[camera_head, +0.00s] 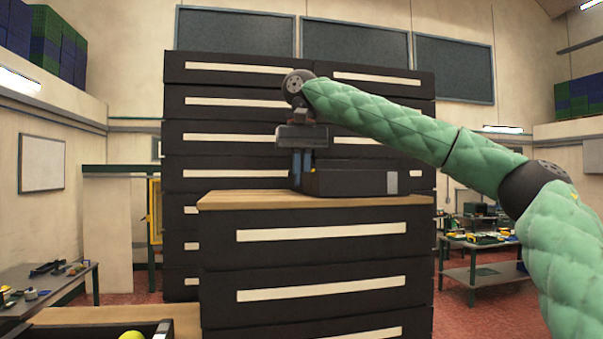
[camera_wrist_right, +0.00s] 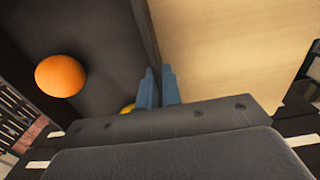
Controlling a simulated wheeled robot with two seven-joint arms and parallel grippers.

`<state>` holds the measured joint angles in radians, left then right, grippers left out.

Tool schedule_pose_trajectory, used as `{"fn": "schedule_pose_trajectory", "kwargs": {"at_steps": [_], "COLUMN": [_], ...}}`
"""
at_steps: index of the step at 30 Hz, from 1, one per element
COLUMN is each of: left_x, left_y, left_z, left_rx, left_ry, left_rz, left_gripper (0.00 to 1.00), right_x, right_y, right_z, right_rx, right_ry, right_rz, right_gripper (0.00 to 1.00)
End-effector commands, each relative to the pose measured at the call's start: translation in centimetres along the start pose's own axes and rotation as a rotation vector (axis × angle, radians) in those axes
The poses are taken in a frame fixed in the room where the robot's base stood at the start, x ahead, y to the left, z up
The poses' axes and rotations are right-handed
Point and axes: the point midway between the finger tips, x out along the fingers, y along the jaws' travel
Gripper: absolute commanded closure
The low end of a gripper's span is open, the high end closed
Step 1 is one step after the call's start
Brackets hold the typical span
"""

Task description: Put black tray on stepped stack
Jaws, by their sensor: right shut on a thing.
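The black tray (camera_head: 345,182) is on or just above the wooden top (camera_head: 225,201) of the lower part of the stepped stack (camera_head: 215,258); I cannot tell if it touches. My right gripper (camera_head: 302,168) points down and is shut on the tray's wall. In the right wrist view the blue fingers (camera_wrist_right: 158,88) pinch that wall, with the pale wood beside it. An orange (camera_wrist_right: 61,76) lies inside the tray, and a yellow fruit (camera_wrist_right: 127,108) is partly hidden by the gripper. My left gripper is not in view.
The taller drawer stack (camera_head: 235,147) rises behind the wooden top. Another black tray (camera_head: 158,331) with a yellow-green fruit (camera_head: 131,336) shows at the lower left. Benches with tools stand at the left (camera_head: 50,287) and right (camera_head: 484,272).

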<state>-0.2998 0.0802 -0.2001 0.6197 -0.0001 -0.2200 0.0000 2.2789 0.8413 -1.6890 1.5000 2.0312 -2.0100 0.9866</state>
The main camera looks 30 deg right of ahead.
Motion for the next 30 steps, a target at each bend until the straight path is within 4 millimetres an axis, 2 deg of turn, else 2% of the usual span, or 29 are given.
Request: {"fn": "schedule_pose_trajectory", "kwargs": {"at_steps": [8,9,12,23,30], "left_x": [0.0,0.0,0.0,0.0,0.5], "left_y": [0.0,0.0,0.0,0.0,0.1], "left_z": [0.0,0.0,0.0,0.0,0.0], "left_rx": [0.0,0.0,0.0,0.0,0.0], "left_ry": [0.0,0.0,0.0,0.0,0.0], "left_rz": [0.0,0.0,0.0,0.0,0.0], "left_gripper": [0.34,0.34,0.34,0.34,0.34], "right_x": [0.2,0.2,0.2,-0.1,-1.8], "right_y": [0.0,0.0,0.0,0.0,-0.1], "right_z": [0.0,0.0,0.0,0.0,0.1], "right_rx": [0.0,0.0,0.0,0.0,0.0], "right_ry": [0.0,0.0,0.0,0.001,0.003], "right_rz": [0.0,0.0,0.0,0.0,0.0], "right_gripper": [1.0,0.89,0.72,0.72,0.72]}}
